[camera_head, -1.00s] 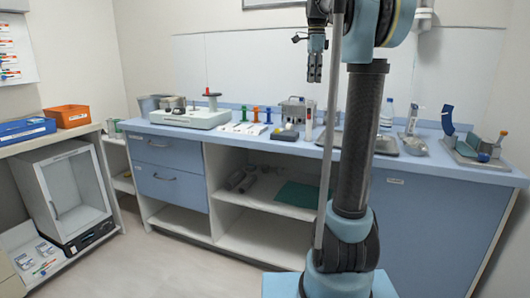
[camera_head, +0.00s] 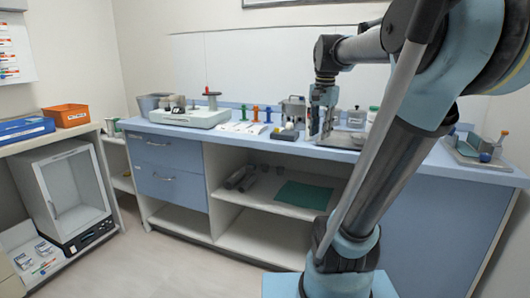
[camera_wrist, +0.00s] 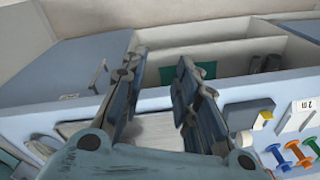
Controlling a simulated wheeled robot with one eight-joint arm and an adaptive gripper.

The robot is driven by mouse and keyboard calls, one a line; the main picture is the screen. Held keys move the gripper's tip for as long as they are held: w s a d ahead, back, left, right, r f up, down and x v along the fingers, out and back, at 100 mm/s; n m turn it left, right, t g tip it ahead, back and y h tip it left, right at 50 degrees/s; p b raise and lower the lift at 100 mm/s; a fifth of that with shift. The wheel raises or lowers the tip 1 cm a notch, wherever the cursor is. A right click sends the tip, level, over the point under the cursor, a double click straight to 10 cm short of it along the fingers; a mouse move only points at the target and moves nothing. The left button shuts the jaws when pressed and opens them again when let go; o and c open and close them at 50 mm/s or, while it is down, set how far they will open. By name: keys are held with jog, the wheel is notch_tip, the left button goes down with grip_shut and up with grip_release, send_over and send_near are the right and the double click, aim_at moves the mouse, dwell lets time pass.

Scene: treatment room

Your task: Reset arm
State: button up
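My gripper (camera_head: 318,134) hangs down low over the blue counter (camera_head: 228,127), right of its middle, close to the worktop. In the head view I cannot tell whether it touches anything. In the wrist view my gripper (camera_wrist: 162,62) shows two dark fingers spread apart, with nothing held between them. A pale flat tray or plate (camera_wrist: 155,130) shows between and behind the fingers. My arm leans from the lower middle up to the right, then reaches back left to the gripper.
Left of the gripper stand a white balance-like device (camera_head: 190,118), small coloured spools (camera_head: 255,112) and a metal box (camera_head: 293,108). A metal holder (camera_head: 470,150) stands at the right end. A glass-fronted cabinet (camera_head: 68,195) is at left. The floor in front is clear.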

jog(key=s+f+n, duration=0.4)
jog(key=s+f, duration=0.4)
jog(key=f, duration=0.4)
jog(key=s+f+n+t, duration=0.1)
jog(key=s+f+n, duration=0.3)
jog(key=s+f, duration=0.5)
notch_tip(320, 180, down, 3)
jog(key=shift+f+n, duration=0.15)
jog(key=shift+n, duration=0.25)
